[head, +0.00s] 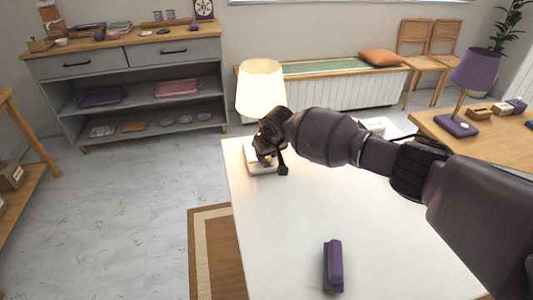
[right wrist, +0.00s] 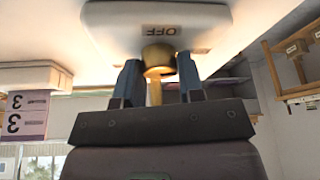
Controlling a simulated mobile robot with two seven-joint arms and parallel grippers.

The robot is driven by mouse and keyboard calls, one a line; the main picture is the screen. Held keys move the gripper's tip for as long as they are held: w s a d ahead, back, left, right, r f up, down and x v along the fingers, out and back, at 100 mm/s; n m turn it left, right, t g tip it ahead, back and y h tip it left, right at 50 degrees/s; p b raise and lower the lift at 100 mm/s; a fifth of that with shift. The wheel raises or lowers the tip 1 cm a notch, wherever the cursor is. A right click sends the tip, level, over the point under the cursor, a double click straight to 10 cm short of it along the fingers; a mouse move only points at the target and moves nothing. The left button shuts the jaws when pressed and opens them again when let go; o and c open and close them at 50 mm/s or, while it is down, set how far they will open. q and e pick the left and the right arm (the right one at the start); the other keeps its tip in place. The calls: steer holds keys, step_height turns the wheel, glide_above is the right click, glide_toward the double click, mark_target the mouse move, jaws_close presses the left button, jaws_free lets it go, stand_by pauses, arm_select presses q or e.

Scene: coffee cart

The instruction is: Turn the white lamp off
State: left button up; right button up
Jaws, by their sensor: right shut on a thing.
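The white lamp (head: 260,88) stands at the far left corner of the white table, and its shade glows. Its white base (head: 254,170) is partly hidden behind my right gripper (head: 268,158). In the right wrist view the lamp base (right wrist: 190,16) hangs in from the top, with an upside-down OFF label (right wrist: 160,30). A brass knob (right wrist: 158,52) sits by that label, between the two fingers of my right gripper (right wrist: 157,74), which is shut on it. My left gripper is not in view.
A purple case (head: 333,266) lies near the front of the white table (head: 285,235). A purple lamp (head: 475,72) stands on the wooden table at right. A white boxy thing (head: 378,125) sits beyond my right arm. The table's left part is clear.

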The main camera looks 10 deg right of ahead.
steer(key=o, duration=0.9)
